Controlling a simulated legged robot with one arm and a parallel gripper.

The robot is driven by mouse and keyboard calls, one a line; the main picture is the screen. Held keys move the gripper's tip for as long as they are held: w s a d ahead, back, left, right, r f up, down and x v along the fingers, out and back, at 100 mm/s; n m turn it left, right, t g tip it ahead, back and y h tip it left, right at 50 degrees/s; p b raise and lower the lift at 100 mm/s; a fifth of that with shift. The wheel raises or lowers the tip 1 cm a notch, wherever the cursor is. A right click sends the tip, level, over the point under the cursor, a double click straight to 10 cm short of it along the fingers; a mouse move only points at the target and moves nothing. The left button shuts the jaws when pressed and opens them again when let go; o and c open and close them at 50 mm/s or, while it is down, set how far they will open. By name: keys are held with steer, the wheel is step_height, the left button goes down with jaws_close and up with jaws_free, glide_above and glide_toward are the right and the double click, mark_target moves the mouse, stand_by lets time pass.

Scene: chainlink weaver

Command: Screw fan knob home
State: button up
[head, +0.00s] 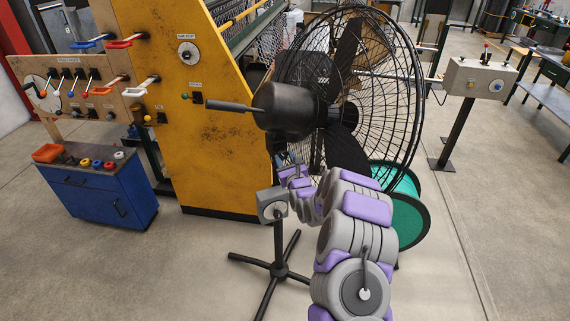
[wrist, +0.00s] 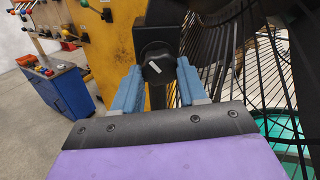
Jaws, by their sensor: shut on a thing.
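The fan knob (wrist: 160,74) is round and black with a white mark on its face, and sits on a dark block on the fan's post in the wrist view. My gripper (wrist: 159,80) has its two blue fingers on either side of it, shut on the knob. In the head view my gripper (head: 290,159) is at the post just below the fan's motor, and the knob is hidden there. The black caged pedestal fan (head: 292,108) stands upright. How deep the knob sits in the block cannot be told.
The yellow machine panel (head: 217,132) stands behind the fan on the left. A blue cabinet (head: 100,205) is farther left. A grey box on the stand (head: 272,205) and a green reel (head: 408,220) are close to my arm.

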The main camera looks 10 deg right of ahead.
steer(key=shift+f+m, duration=0.3)
steer(key=shift+m, duration=0.2)
steer(key=o, duration=0.8)
steer(key=shift+o, duration=1.3)
steer(key=shift+r, duration=0.2)
steer(key=s+d+p, duration=0.2)
steer(key=s, duration=1.5)
steer(key=shift+f, duration=0.2)
